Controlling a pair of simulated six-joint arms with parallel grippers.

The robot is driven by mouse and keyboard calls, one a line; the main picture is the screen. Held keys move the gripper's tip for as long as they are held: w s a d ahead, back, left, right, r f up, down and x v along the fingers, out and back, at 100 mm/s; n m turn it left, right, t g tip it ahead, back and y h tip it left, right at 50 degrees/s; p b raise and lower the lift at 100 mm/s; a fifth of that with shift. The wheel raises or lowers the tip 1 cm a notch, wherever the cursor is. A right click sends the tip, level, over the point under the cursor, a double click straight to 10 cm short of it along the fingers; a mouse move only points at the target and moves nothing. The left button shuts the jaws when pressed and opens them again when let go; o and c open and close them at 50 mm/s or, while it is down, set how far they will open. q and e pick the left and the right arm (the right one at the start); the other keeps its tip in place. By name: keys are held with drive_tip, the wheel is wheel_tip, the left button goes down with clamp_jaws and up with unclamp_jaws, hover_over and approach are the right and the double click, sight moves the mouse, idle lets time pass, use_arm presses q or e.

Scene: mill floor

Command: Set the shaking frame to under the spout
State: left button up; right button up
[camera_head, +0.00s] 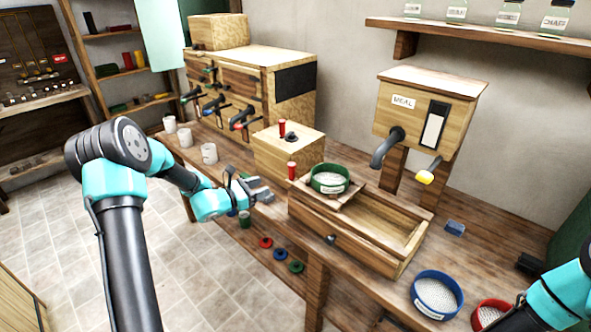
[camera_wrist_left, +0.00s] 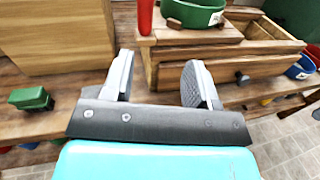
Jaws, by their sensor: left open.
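The shaking frame appears to be the flat wooden carriage (camera_head: 313,194) at the left end of a long open wooden trough (camera_head: 372,251). It carries a round green sieve (camera_head: 330,179) with pale contents, and a red upright handle (camera_head: 292,170) stands at its left end. In the left wrist view the carriage (camera_wrist_left: 205,37), sieve (camera_wrist_left: 193,13) and red handle (camera_wrist_left: 145,18) are just beyond my fingers. The dark spout (camera_head: 387,148) hangs from the meal bin, right of the sieve. My left gripper (camera_head: 262,189) is open and empty, left of the handle; it also shows in the left wrist view (camera_wrist_left: 160,85).
A blue bowl (camera_head: 437,293) and a red bowl (camera_head: 490,314) are at the bench's front right, near my right arm. The trough's right part is empty.

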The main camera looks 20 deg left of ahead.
use_arm(q)
drive_tip(key=shift+s+a+n+t+y, duration=0.1)
drive_tip(key=shift+a+n+t+y, duration=0.4)
drive_tip(key=shift+a+n, duration=0.4)
drive_tip(key=shift+d, duration=0.15)
drive_tip(key=x, duration=1.7)
drive_tip(key=shift+w+d+f, duration=0.15)
drive_tip(key=shift+w, duration=0.05)
clamp_jaws()
